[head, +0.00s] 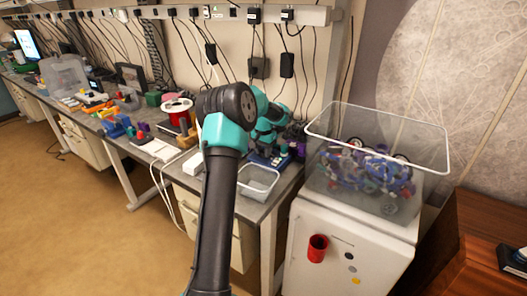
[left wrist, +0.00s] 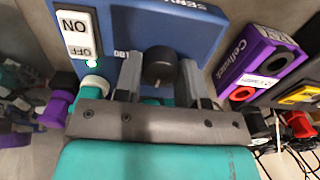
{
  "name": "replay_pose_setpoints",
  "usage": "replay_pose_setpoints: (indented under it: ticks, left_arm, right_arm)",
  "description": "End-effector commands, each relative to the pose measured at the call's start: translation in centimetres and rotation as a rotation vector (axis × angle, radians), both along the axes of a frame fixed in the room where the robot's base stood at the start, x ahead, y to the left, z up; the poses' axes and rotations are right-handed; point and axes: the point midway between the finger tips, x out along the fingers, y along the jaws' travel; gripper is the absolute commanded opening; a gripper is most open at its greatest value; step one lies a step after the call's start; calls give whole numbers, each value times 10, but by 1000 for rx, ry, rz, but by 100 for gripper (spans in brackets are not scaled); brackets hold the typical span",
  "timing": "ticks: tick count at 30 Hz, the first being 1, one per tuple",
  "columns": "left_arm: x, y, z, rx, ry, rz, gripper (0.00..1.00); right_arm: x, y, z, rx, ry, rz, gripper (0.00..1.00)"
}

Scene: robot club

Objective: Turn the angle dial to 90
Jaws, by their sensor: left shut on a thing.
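A blue servo tester box (left wrist: 135,30) fills the top of the left wrist view, with a white ON/OFF switch (left wrist: 76,35) and a small lit green light. Its black round angle dial (left wrist: 160,64) sits between the two grey fingers of my left gripper (left wrist: 160,75). The gripper is shut on the dial. The dial's scale and pointer are hidden, so I cannot read its angle. In the head view the blue box (head: 268,160) is on the bench, partly covered by my teal left arm. My right gripper is not in view.
A purple box (left wrist: 258,65) stands right of the blue box in the left wrist view. In the head view, an empty clear bin (head: 258,181) is at the bench's front edge. A large clear tub (head: 430,166) of parts stands on a white cabinet (head: 340,235) to the right.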

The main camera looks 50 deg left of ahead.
Motion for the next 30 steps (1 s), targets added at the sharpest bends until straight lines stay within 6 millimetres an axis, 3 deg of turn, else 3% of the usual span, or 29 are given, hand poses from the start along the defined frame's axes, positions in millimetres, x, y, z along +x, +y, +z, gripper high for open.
replay_pose_setpoints:
  ticks: [9, 10, 18, 30]
  left_arm:
    - [1, 1, 1, 2, -3, -1, 14]
    - [1, 1, 1, 2, -3, -1, 38]
    - [0, 0, 0, 2, -2, 0, 63]
    - [1, 0, 8, 2, -3, 0, 63]
  right_arm:
    - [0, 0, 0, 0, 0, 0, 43]
    - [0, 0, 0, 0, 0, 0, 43]
    - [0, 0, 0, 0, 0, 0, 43]
    - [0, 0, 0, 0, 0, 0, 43]
